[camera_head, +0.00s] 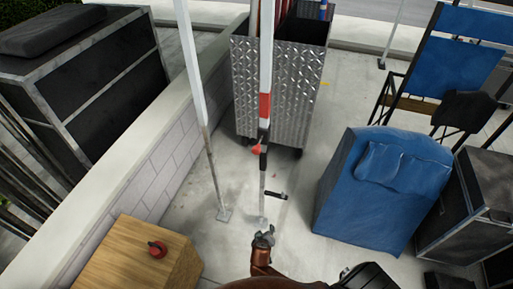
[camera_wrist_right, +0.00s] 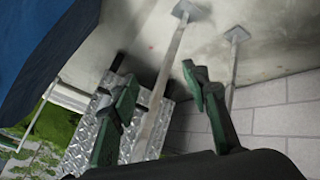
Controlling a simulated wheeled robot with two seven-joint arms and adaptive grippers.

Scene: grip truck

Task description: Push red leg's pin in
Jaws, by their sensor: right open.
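The red leg (camera_head: 264,105) is a slim upright white pole with a red band, standing in front of a metal cart in the head view. A red knob (camera_head: 256,149), which looks like its pin, sticks out just below the band. Whether the pin is in or out is too small to tell. My right gripper (camera_head: 264,238) is at the bottom centre, near the pole's foot and below the knob in the picture. In the right wrist view its green fingers (camera_wrist_right: 160,78) are apart and empty, with a pole (camera_wrist_right: 165,85) showing beyond them. My left gripper is not seen.
A second white pole (camera_head: 205,120) stands to the left. The diamond-plate cart (camera_head: 285,90) is behind; a blue-covered case (camera_head: 370,205) stands right.

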